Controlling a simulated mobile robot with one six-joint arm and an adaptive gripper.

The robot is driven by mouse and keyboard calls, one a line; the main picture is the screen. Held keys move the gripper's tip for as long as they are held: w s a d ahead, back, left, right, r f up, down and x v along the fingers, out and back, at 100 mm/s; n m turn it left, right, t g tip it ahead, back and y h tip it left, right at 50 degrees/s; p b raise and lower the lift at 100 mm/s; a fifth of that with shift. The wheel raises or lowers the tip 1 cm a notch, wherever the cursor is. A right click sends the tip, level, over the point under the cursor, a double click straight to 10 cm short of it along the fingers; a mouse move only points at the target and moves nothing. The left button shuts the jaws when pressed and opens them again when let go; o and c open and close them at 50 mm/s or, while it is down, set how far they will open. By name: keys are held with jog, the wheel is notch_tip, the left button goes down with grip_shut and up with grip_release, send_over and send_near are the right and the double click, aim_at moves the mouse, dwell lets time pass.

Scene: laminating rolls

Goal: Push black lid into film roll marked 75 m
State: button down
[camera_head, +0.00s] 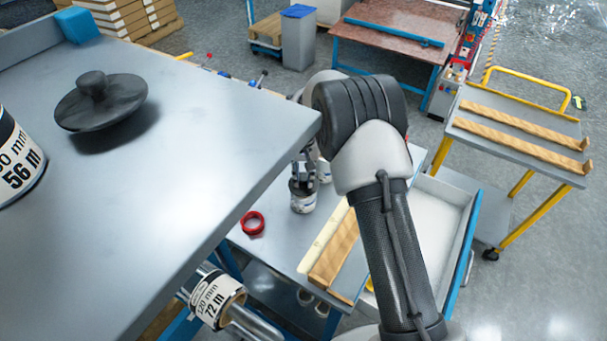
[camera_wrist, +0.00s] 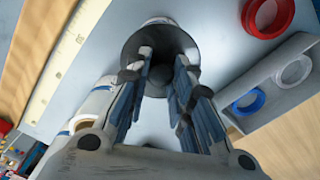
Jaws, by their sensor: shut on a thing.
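In the head view my gripper (camera_head: 303,182) points down over a small white film roll (camera_head: 302,204) on the lower table. In the wrist view my gripper (camera_wrist: 159,85) is shut on the knob of a black lid (camera_wrist: 133,47). A pale roll edge (camera_wrist: 158,20) shows just behind the lid; whether the lid is seated in it I cannot tell. Another white roll (camera_wrist: 92,105) stands at left in the wrist view. No 75 m mark is readable. A second black lid (camera_head: 98,102) lies knob up on the near grey surface.
Rolls marked 56 m (camera_head: 20,165) and 72 m (camera_head: 215,299) are at left and below. A red ring (camera_head: 253,222) and wooden strip (camera_head: 335,250) lie on the lower table. A grey holder (camera_wrist: 270,90) with a blue ring (camera_wrist: 248,102) is at right.

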jog(key=shift+f+b, duration=0.6)
jog(key=shift+f, duration=0.6)
jog(key=shift+f, duration=0.1)
jog(key=c, duration=1.3)
grip_release()
notch_tip(320, 180, up, 12)
jog(key=r, duration=0.1)
jog(key=s+d+r+t, duration=0.1)
jog(key=s+d+r, duration=0.3)
jog(key=s+r, duration=0.35)
jog(key=s+d+r+t, duration=0.1)
jog(key=s+d+r, duration=0.2)
jog(key=s+r, duration=0.5)
jog(key=s+d+t, duration=0.1)
jog(key=s, duration=0.6)
jog(key=s+d, duration=0.2)
jog(key=s, duration=0.4)
jog(key=s+d+t, duration=0.1)
jog(key=s+d, duration=0.1)
jog(key=s, duration=0.5)
jog(key=shift+s+d+r+n+t, duration=0.1)
jog(key=shift+s+r+n+t, duration=0.2)
jog(key=shift+n, duration=0.1)
